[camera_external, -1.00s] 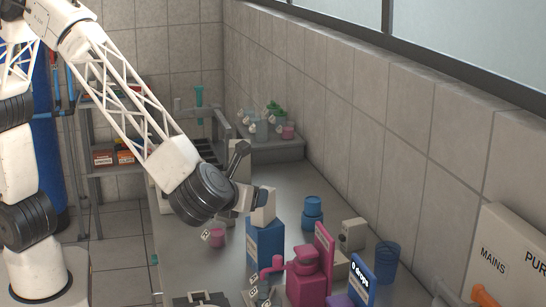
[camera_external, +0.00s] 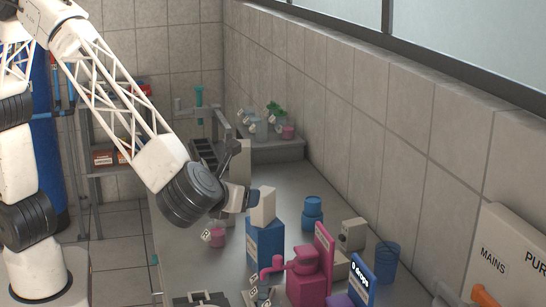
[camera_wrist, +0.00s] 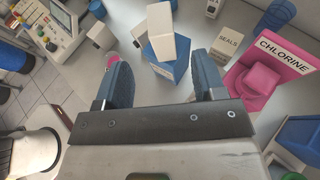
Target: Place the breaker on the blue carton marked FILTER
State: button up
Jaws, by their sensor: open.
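A pale off-white block, which looks like the breaker (camera_external: 263,207), rests upright on top of the blue carton (camera_external: 265,245). The carton has a white label whose lettering I cannot read. In the wrist view, the breaker (camera_wrist: 168,32) stands on the carton (camera_wrist: 163,70), turned slightly against its edges. My gripper (camera_wrist: 163,63) is open and empty, its two dark blue fingers spread wide, with the breaker ahead of them and apart. In the external view, my gripper (camera_external: 238,198) is just left of the breaker, and its far finger is partly hidden.
A pink CHLORINE container (camera_wrist: 258,80) and a SEALS box (camera_wrist: 230,42) stand right of the carton. A pink cup (camera_external: 217,237) is to its left. A blue jar (camera_external: 312,213), beige box (camera_external: 352,233) and blue beaker (camera_external: 387,262) stand behind. Bare bench lies farther back.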

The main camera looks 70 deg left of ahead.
jog(key=s+a+r+n+g+h, duration=0.1)
jog(key=s+a+n+g, duration=0.2)
jog(key=a, duration=0.5)
jog(key=s+a+r+n+g+h, duration=0.15)
jog(key=a+n, duration=0.25)
jog(key=a, duration=0.4)
jog(key=s+a+n+g, duration=0.2)
jog(key=s+a+n, duration=0.15)
jog(key=a, duration=0.45)
jog(key=s+a+n+h, duration=0.3)
jog(key=s+a+n, duration=0.3)
jog(key=s+n, duration=0.2)
jog(key=s+a+n+h, duration=0.4)
jog(key=s+a+n, duration=0.2)
jog(key=s+n, duration=0.2)
jog(key=shift+s+a, duration=0.25)
jog(key=shift+s, duration=0.95)
